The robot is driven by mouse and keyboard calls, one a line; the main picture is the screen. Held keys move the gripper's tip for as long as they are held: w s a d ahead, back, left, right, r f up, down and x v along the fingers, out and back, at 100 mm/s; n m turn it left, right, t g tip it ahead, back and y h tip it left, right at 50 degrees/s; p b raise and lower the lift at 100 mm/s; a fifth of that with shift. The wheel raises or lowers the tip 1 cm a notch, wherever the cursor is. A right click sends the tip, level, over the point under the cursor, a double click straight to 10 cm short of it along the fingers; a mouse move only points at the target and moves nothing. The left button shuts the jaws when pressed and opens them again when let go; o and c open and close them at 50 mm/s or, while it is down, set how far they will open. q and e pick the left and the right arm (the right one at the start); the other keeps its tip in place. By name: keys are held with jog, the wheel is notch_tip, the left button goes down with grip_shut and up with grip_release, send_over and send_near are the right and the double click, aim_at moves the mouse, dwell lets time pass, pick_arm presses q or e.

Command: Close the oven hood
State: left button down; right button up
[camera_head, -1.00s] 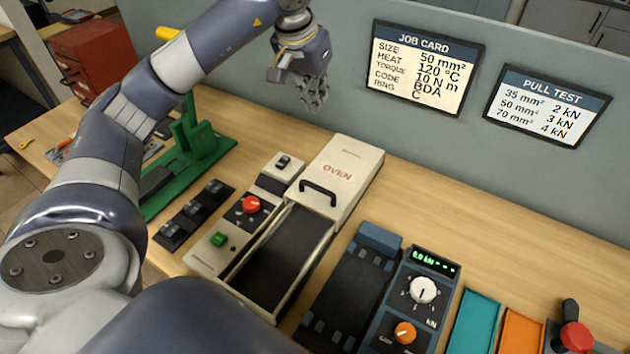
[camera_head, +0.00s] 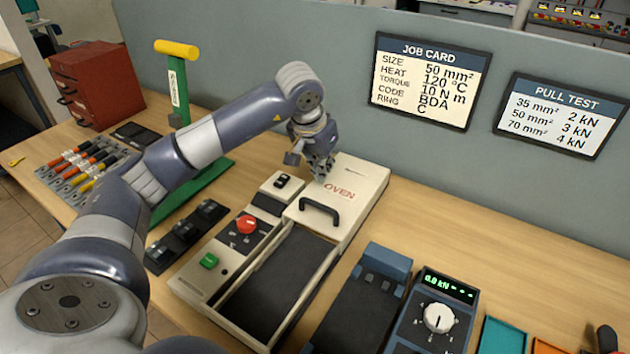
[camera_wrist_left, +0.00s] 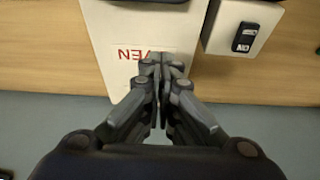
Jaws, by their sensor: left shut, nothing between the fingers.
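The oven's white hood (camera_head: 352,190), lettered OVEN, sits at the rear of the oven with a black handle (camera_head: 320,211) on its front part. The dark oven bed (camera_head: 277,284) in front of it is uncovered. My left gripper (camera_head: 321,176) is over the hood's left rear part, behind the handle, with its fingers shut and empty. In the left wrist view the shut fingers (camera_wrist_left: 163,70) point at the white hood (camera_wrist_left: 115,30), beside the red lettering. I cannot tell whether they touch it. My right gripper is in neither view.
The control panel with a red knob (camera_head: 246,224) and green button (camera_head: 209,261) lies left of the bed. A blue-grey pull tester (camera_head: 435,312) stands to the right. A green press (camera_head: 178,115) and a red cabinet (camera_head: 97,83) are at the left. A grey partition (camera_head: 450,150) stands behind.

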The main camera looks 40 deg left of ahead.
pick_arm(q)
jog(key=shift+x, duration=1.05)
jog(key=s+p, duration=0.1)
jog(key=s, duration=0.2)
jog(key=shift+s+f, duration=0.1)
jog(key=shift+s, duration=0.45)
jog(key=shift+f, duration=0.15)
jog(key=shift+s, duration=0.1)
